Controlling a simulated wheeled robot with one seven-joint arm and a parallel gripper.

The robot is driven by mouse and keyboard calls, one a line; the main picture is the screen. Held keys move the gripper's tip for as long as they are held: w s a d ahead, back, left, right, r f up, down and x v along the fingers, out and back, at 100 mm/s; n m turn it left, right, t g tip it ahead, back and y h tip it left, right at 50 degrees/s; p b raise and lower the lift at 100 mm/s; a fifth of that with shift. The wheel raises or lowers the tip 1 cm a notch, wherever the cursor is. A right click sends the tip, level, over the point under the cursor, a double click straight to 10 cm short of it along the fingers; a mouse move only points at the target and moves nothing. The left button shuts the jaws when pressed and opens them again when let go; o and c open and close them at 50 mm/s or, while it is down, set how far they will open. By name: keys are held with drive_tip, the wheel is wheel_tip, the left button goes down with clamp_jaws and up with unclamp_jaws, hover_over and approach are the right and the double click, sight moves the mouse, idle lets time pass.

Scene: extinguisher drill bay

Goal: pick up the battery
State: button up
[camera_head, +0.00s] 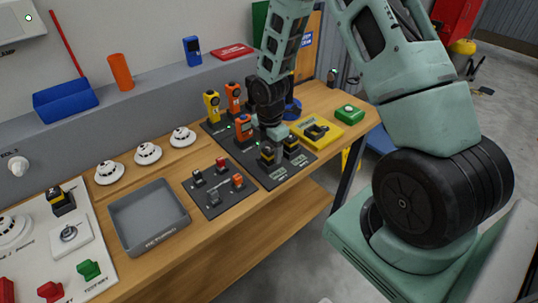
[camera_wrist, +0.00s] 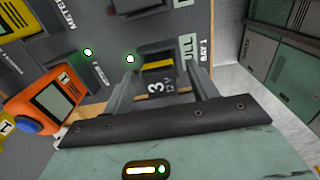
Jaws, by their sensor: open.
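A black battery with a yellow band (camera_wrist: 157,66) sits in a bay marked BAY 1 and FULL in the wrist view. It shows between the two fingers of my gripper (camera_wrist: 160,84), which are apart and hold nothing. In the head view my gripper (camera_head: 272,132) is low over the dark mat (camera_head: 272,178), its fingertips partly hidden. Two black-and-yellow batteries stand at the mat's front, one on the left (camera_head: 267,156) and one on the right (camera_head: 291,146). I cannot tell which of them is between the fingers.
An orange meter (camera_head: 244,129) stands close beside my gripper; it also shows in the wrist view (camera_wrist: 45,105). Yellow (camera_head: 212,105) and orange (camera_head: 233,97) meters stand behind. A yellow tray (camera_head: 326,142) lies to the right. A grey empty bin (camera_head: 150,214) is at left.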

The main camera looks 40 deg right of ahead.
drive_tip(key=shift+f, duration=0.5)
drive_tip(key=c, duration=1.3)
drive_tip(key=shift+o, duration=0.2)
drive_tip(key=shift+r, duration=0.2)
